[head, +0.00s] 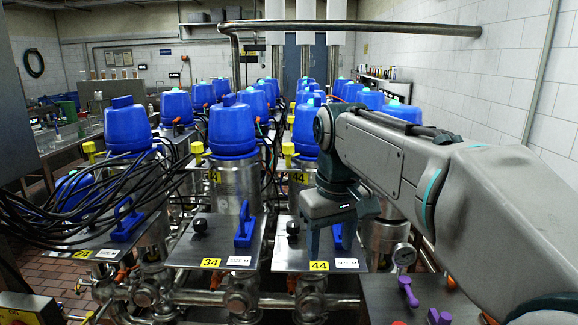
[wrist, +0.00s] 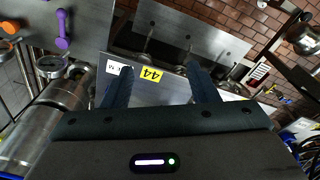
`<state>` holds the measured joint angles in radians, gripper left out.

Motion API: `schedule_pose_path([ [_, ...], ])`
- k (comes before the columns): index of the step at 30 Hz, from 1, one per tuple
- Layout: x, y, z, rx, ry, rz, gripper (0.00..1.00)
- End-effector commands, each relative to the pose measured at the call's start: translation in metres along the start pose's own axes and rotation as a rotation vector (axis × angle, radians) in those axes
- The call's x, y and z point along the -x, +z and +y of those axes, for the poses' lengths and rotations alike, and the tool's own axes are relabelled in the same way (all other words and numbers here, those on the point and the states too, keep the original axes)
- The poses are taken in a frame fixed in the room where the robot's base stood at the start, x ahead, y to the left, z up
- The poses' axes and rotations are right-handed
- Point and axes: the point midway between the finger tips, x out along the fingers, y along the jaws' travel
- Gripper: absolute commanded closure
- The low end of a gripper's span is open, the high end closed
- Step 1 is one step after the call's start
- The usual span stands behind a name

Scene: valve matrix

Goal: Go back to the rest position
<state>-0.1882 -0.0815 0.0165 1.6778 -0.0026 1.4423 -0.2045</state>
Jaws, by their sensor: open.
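My arm reaches in from the right in the head view, and my gripper (head: 331,245) points down over the metal plate tagged 44 (head: 290,258). Its two fingers are apart with nothing seen between them. In the wrist view, my gripper (wrist: 160,70) shows both fingers spread, with the yellow 44 tag (wrist: 151,74) visible between them. A blue handle (head: 338,238) on that plate is partly hidden behind my gripper. A black knob (head: 292,228) stands at the plate's left side. I cannot tell whether the fingers touch anything.
A neighbouring plate tagged 34 (head: 212,263) carries a blue handle (head: 244,226). Blue-capped valves (head: 232,128) stand in rows behind. Black cables (head: 100,205) hang at left. At right are a gauge (head: 404,255) and a panel with purple levers (head: 408,291). A pipe (head: 350,27) crosses overhead.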

Motion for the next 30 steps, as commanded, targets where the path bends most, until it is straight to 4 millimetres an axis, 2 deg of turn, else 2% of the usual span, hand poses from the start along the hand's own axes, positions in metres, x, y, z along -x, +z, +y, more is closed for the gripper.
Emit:
schedule_pose_path([
  [1, -0.009, 0.017, 0.004, -0.036, 0.005, 0.013, 0.46],
  [9, -0.070, 0.098, 0.014, -0.225, 0.032, 0.095, 0.46],
  [15, -0.116, 0.150, 0.013, -0.339, 0.046, 0.145, 0.46],
  [21, -0.139, 0.174, 0.010, -0.393, 0.052, 0.169, 0.46],
  [30, -0.141, 0.176, 0.009, -0.399, 0.052, 0.172, 0.46],
])
